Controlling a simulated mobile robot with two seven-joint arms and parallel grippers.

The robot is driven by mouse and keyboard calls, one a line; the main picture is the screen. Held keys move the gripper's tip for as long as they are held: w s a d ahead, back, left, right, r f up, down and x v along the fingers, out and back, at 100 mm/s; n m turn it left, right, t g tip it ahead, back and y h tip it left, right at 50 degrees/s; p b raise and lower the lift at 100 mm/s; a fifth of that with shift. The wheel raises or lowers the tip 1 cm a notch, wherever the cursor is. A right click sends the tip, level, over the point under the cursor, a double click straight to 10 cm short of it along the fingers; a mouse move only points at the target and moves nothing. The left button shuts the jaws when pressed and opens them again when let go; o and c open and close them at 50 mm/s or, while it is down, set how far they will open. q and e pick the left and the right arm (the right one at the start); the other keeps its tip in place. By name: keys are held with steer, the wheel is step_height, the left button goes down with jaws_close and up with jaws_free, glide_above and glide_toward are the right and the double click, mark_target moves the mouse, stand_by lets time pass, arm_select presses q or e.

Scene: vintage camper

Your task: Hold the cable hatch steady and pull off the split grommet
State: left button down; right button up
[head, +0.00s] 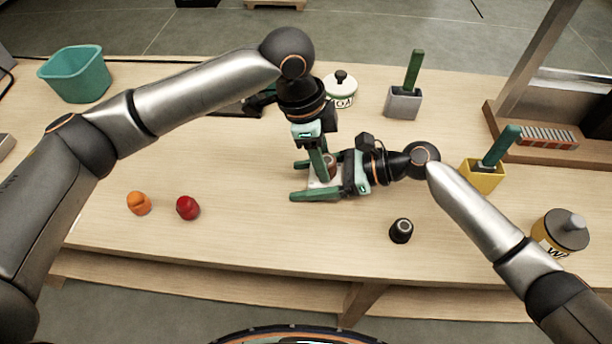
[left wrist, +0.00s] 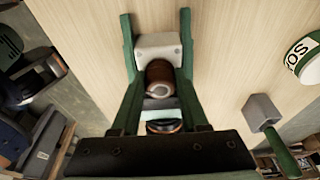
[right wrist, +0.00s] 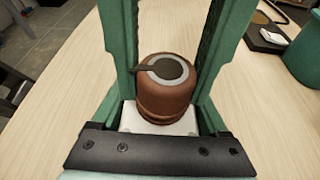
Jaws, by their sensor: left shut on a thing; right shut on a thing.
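The cable hatch (left wrist: 158,45) is a small white block low over the table; it also shows in the right wrist view (right wrist: 128,118). The split grommet (right wrist: 166,98), a brown cylinder with a grey ringed, slotted top, stands on it; in the left wrist view (left wrist: 158,78) its end faces the camera. My right gripper (head: 296,181) comes in from the right, shut on the hatch, with its long green fingers either side of the white block. My left gripper (head: 322,175) reaches down from above, shut on the grommet. Its fingers partly hide the grommet in the head view.
An orange fruit-like thing (head: 139,203) and a red one (head: 188,208) lie at front left. A black cylinder (head: 401,231) stands at front right. Around them are a teal bin (head: 82,80), a white tin (head: 343,97), a grey block (head: 402,105), a yellow block (head: 482,178) and a labelled jar (head: 553,238).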

mark_target(327, 160)
arm_select(q)
steer(key=shift+r, duration=0.15)
steer(key=shift+d+v, duration=0.15)
steer(key=shift+v, duration=0.5)
steer(key=shift+d+v, duration=0.15)
steer(key=shift+v, duration=0.45)
steer(key=shift+r, duration=0.25)
steer(key=shift+d+v, duration=0.2)
steer(key=shift+v, duration=0.7)
steer(key=shift+d+v, duration=0.25)
steer(key=shift+v, duration=0.65)
steer(key=shift+r, duration=0.1)
arm_select(e)
steer(key=o, duration=1.6)
steer(key=shift+c, duration=0.2)
steer(key=shift+v, duration=3.8)
